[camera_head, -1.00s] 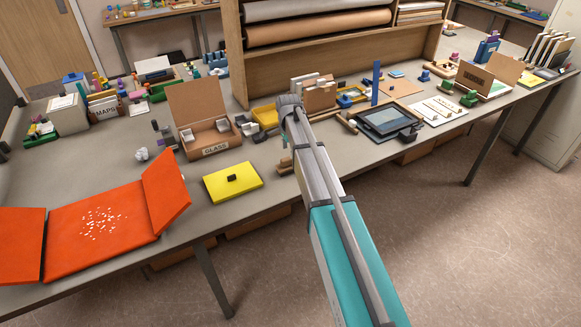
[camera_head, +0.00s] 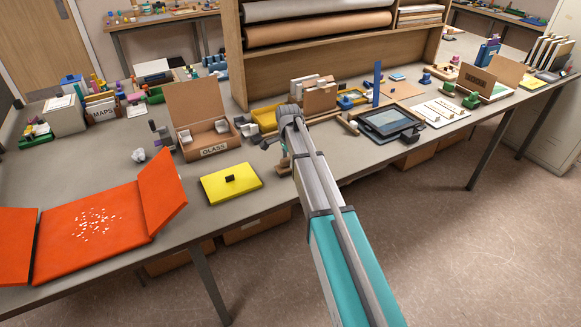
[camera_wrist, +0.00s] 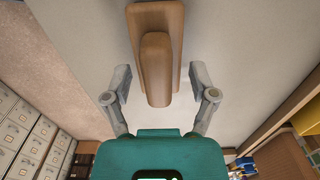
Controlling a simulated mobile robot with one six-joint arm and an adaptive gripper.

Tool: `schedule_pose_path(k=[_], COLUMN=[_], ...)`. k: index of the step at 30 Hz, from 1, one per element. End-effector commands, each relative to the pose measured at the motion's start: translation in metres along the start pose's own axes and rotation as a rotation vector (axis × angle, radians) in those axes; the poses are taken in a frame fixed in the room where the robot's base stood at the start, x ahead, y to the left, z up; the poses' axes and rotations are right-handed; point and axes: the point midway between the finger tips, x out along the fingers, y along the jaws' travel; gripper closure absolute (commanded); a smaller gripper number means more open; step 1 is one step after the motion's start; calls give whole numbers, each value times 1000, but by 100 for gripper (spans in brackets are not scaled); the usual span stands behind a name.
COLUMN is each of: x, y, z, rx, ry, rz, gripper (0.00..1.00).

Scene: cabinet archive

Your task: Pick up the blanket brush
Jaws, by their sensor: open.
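The blanket brush (camera_wrist: 155,60) is a wooden block with a raised, rounded grip along its middle. In the wrist view it lies on the grey table top, its near end between my gripper's fingers. My gripper (camera_wrist: 160,80) is open, with one finger on each side of the brush and visible gaps on both sides. In the head view a small part of a brown wooden thing, likely the brush (camera_head: 284,163), shows left of my arm near the table's front edge. My arm hides the rest of it and most of the gripper.
A yellow pad (camera_head: 215,186) with a black knob lies left of my arm. Behind it stands an open cardboard box marked GLASS (camera_head: 214,150). A dark framed tablet (camera_head: 385,122) lies to the right. An orange folder (camera_head: 75,225) lies at far left.

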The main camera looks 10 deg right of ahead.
Motion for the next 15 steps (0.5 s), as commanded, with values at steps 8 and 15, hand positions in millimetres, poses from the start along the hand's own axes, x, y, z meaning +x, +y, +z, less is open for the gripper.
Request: schedule_pose_path(k=[8, 15], x=[0, 0], y=[0, 0], z=[0, 0], rx=[0, 0], ry=[0, 0], rz=[0, 0], gripper=[26, 68])
